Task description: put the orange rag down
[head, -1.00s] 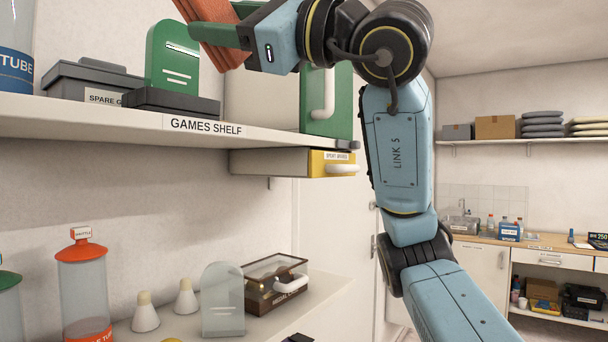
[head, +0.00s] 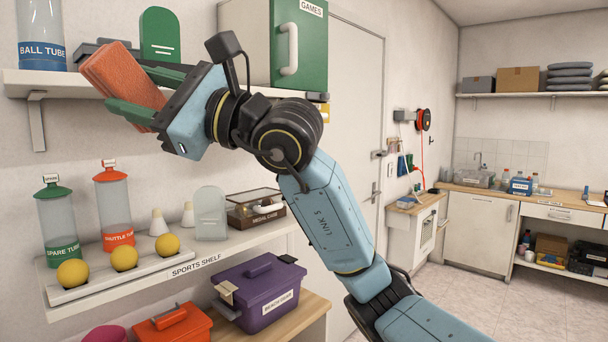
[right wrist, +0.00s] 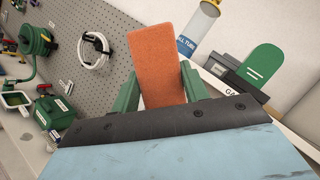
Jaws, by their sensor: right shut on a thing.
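The orange rag (head: 124,80) is a folded, thick rectangular pad. My right gripper (head: 140,92) is shut on it, with the green fingers on either side, and holds it in the air in front of the upper shelf. In the right wrist view the rag (right wrist: 157,65) stands out between the two green fingers (right wrist: 160,88). No surface touches the rag in that view. My left gripper is in neither current view.
The upper shelf (head: 40,82) holds a ball tube (head: 40,35), a green upright plaque (head: 160,35) and a games cabinet (head: 298,45). The sports shelf (head: 105,292) below holds tubes, yellow balls and a medal case (head: 255,205). A purple box (head: 258,290) stands lower.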

